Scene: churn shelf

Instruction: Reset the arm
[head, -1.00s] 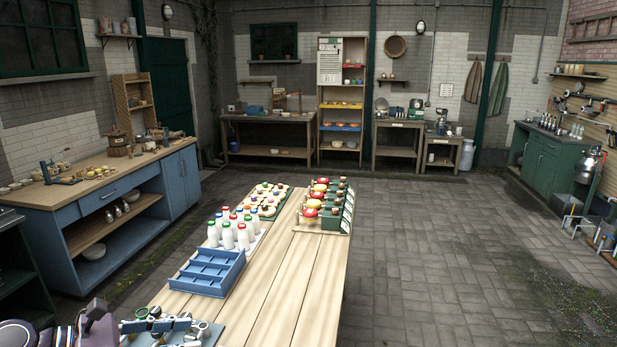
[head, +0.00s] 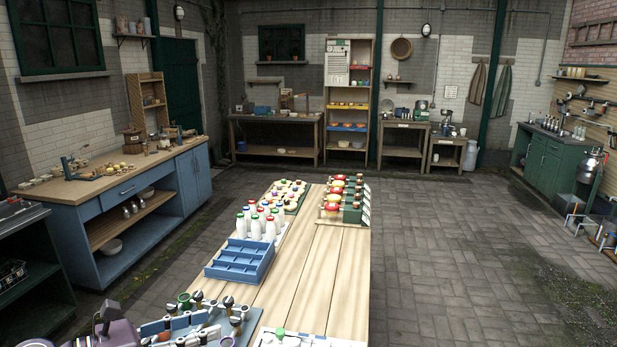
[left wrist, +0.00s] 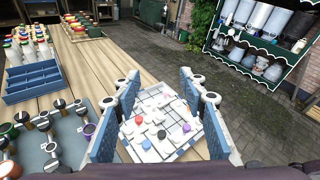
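My left gripper (left wrist: 160,120) shows in the left wrist view with its two blue fingers spread apart and nothing between them. Past the fingers lies a white tray (left wrist: 148,152) with small coloured pieces on it; I cannot tell whether the fingers touch it. My right gripper is in neither view.
The wooden table (head: 312,262) bears a blue compartment crate (head: 240,262), white bottles (head: 262,222) with coloured caps, and boards of small items. A grey board with knobbed tools (head: 196,328) lies at the near end. The paved floor (head: 450,260) to the right is clear.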

